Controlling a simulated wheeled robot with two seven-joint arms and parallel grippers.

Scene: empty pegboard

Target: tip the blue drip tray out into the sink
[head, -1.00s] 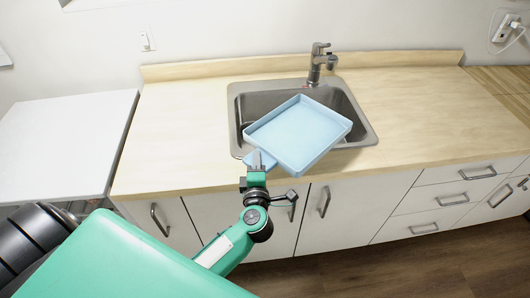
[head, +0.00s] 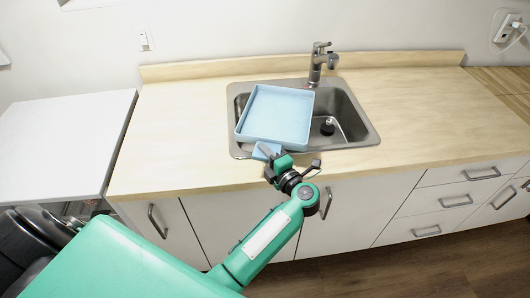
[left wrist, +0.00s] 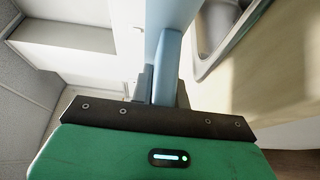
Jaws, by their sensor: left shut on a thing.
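The blue drip tray (head: 276,114) is a shallow, light blue, square tray with low walls and a short handle tab (head: 266,152). My left gripper (head: 268,158) is shut on that tab at the near edge. The tray is held over the left part of the steel sink (head: 352,125), and its inside faces me and looks empty. In the left wrist view the tray (left wrist: 168,50) shows edge-on beyond my gripper's green body. The sink's right part and its dark drain (head: 328,126) are uncovered. My right gripper is not in view.
A faucet (head: 321,62) stands behind the sink. The wooden counter (head: 430,110) is clear to the right and left of the sink. A white table (head: 60,140) stands at the left. Cabinets and drawers with handles (head: 480,173) are below the counter.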

